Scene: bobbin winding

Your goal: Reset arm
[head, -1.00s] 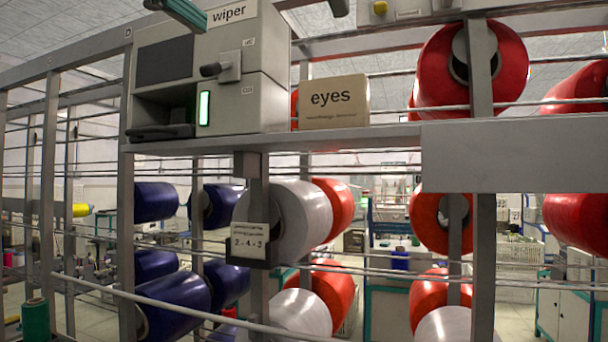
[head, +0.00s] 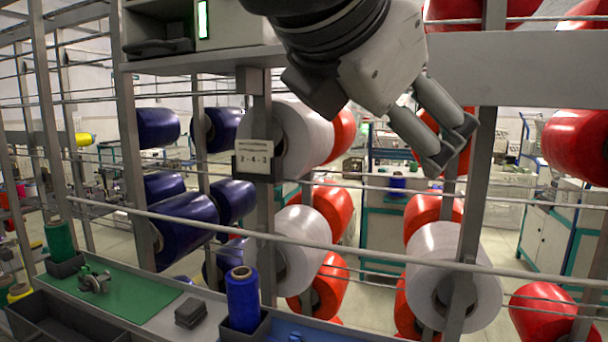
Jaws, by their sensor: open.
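My gripper (head: 447,150) shows in the head view at the upper right of centre, coming down from the top edge. Its two grey fingers are apart and nothing is between them. It hangs in front of the rack, with a red bobbin and a grey upright post behind it. The white and black arm end hides part of the shelf and of the bobbins behind.
A rack with thin horizontal bars holds white (head: 454,275), red (head: 576,146) and dark blue bobbins. Below left is a workbench with a green mat (head: 135,300), a blue spool (head: 242,298), a green spool (head: 59,240) and a dark tray. A numbered card (head: 256,157) hangs centrally.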

